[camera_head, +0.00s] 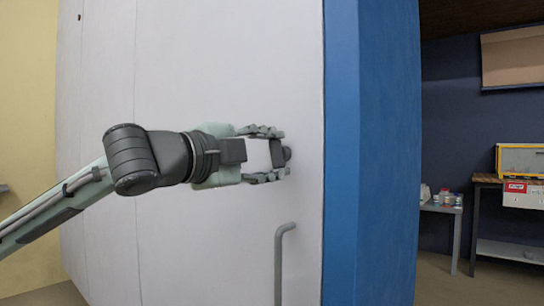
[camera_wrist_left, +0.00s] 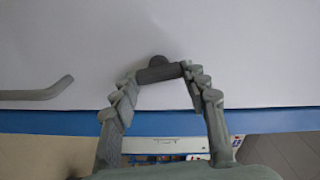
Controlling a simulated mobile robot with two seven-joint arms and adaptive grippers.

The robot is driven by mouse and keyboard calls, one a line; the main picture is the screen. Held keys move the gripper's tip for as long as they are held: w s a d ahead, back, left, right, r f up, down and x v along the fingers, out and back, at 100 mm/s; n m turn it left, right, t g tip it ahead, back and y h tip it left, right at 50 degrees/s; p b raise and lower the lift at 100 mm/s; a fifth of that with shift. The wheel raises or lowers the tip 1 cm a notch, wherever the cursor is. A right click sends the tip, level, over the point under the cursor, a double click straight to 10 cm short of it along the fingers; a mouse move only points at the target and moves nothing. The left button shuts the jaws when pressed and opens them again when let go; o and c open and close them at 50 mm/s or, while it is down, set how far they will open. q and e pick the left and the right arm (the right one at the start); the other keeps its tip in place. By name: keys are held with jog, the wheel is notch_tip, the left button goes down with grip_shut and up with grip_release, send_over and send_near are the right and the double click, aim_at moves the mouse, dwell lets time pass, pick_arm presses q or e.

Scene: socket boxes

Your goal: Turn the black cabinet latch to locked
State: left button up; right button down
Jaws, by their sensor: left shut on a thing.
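The black latch (camera_head: 279,153) sits on the white cabinet door (camera_head: 230,60), near its right edge. My left gripper (camera_head: 277,154) comes in from the left, with one finger above the latch and one below it. Its fingers are shut on the latch. In the left wrist view the dark latch (camera_wrist_left: 158,72) lies between the two fingertips (camera_wrist_left: 158,78), with a round knob part behind its bar. In the head view the latch's bar looks roughly upright. My right gripper is not in view.
A grey bar handle (camera_head: 284,262) stands out from the door below the latch; it also shows at left in the wrist view (camera_wrist_left: 38,94). The cabinet's blue side (camera_head: 375,150) is to the right. Farther right are a small table with jars (camera_head: 443,205) and a workbench (camera_head: 510,250).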

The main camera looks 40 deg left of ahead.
pick_arm(q)
jog(key=shift+m, duration=1.1)
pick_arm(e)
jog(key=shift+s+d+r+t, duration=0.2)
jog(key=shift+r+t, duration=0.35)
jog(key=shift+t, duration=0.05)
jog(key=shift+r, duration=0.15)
pick_arm(q)
jog(key=o, duration=1.2)
jog(key=shift+c, duration=0.2)
